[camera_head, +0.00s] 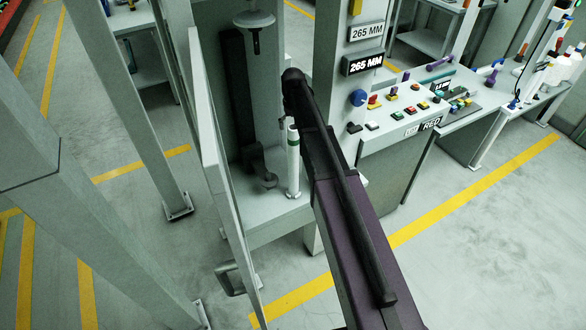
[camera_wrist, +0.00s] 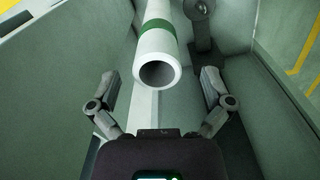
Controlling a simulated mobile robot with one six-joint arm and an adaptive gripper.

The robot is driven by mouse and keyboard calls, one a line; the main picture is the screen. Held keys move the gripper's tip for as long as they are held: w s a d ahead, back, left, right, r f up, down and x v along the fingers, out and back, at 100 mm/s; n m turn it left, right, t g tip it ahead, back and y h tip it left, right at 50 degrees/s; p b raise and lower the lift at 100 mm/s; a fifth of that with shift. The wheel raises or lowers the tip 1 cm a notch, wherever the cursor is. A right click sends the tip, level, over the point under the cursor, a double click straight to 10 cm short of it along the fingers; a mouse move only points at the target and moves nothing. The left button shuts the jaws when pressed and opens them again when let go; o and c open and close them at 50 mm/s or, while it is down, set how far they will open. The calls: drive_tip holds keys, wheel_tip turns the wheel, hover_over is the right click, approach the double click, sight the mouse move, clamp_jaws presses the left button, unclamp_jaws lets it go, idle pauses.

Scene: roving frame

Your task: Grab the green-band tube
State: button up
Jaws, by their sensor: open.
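The green-band tube (camera_head: 293,160) is a white upright tube with a green band near its top. It stands on the floor of an open cabinet (camera_head: 277,217) in the head view. In the wrist view the tube (camera_wrist: 157,55) shows its open end toward me and its green band just beyond. My gripper (camera_wrist: 163,98) is open, one finger on each side of the tube's near end, and I cannot tell whether either touches it. In the head view my dark arm reaches in front of the cabinet's right side and hides my gripper's fingers.
The cabinet's open door (camera_head: 217,165) stands close on the left. A dark grey stand (camera_head: 240,95) is behind the tube, with its foot beside it. A panel with buttons (camera_head: 400,113) and a "265 MM" sign (camera_head: 362,64) are to the right.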

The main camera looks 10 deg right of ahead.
sight(294, 135)
drive_tip(key=shift+w+d+f+b, duration=0.1)
drive_tip(key=shift+f+b, duration=1.2)
drive_tip(key=shift+b, duration=0.05)
drive_tip(key=shift+w+d+f+b, duration=0.1)
drive_tip(key=shift+f+b, duration=1.2)
drive_tip(key=c, duration=1.2)
